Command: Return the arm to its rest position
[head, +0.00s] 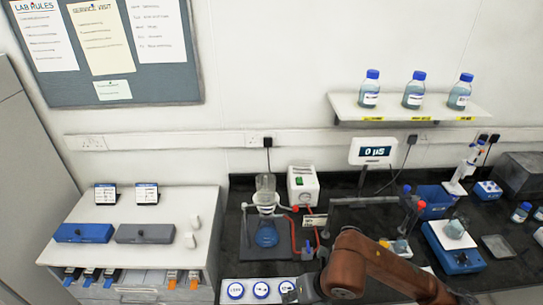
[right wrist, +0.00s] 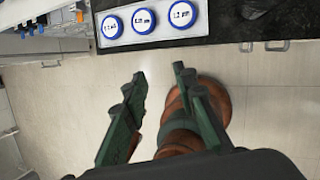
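My right arm (head: 385,266) comes in from the lower right of the head view, over the front of the dark bench. Its gripper end is low in that view and partly cut off by the bottom edge. In the right wrist view my right gripper (right wrist: 160,72) is open, with its two green fingers apart and nothing between them. The fingers point toward the bench front, with pale floor beneath them. My left gripper is in neither view.
A white holder (right wrist: 147,28) with three blue-rimmed round pieces lies at the bench's front edge. A blue balance-like device (head: 460,259) stands right of my arm. A white drawer cabinet (head: 130,250) is at left.

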